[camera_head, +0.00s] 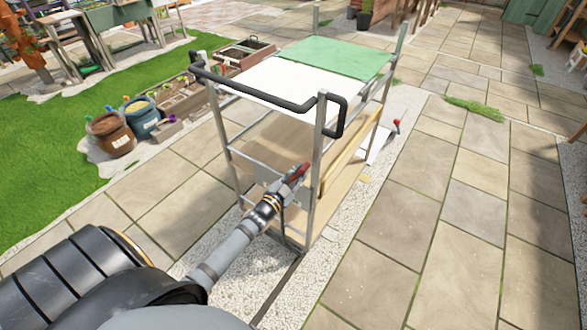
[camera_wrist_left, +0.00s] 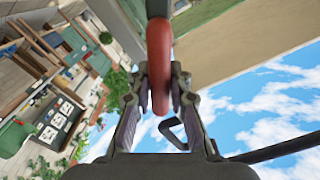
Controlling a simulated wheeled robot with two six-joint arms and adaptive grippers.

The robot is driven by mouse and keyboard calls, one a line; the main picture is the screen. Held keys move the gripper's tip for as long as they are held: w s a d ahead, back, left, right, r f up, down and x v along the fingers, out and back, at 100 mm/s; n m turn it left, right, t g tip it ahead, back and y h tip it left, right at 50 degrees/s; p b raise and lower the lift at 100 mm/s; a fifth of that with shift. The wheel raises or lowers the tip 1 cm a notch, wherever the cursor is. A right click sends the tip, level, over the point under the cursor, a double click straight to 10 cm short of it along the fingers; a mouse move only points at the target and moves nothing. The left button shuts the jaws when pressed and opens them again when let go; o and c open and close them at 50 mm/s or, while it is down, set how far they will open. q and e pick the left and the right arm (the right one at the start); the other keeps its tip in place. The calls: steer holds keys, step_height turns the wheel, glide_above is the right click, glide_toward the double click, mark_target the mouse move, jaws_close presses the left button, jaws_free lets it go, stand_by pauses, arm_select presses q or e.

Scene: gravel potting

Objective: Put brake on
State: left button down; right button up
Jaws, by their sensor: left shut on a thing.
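The trolley has metal posts, a black push handle (camera_head: 262,94) and a top that is part white (camera_head: 285,88), part green (camera_head: 335,57). My left gripper (camera_head: 292,180) is at its near side, below the black handle. It is shut on a red lever (camera_head: 302,169) near the near right post. In the left wrist view the red lever (camera_wrist_left: 159,45) passes between the fingers (camera_wrist_left: 159,92). The lever's mount is mostly hidden by the gripper and post. A second small red knob (camera_head: 397,124) shows beyond the trolley's right side. My right gripper is not in view.
The trolley stands on a pale gravel strip (camera_head: 345,232) between paving slabs. Blue (camera_head: 142,118) and brown (camera_head: 110,135) pots and wooden planter boxes (camera_head: 185,98) stand to the left by the grass. The paving on the right (camera_head: 450,210) is clear.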

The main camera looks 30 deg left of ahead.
arm_select(q)
steer(key=shift+s+f, duration=0.1)
steer(key=shift+f, duration=0.2)
steer(key=c, duration=1.5)
jaws_free()
steer(key=shift+d, duration=0.1)
steer(key=shift+o, duration=1.4)
steer(key=shift+d+r, duration=0.1)
steer(key=shift+d, duration=0.05)
steer(key=s+a, duration=0.1)
steer(key=s, duration=1.1)
steer(key=shift+w, duration=0.1)
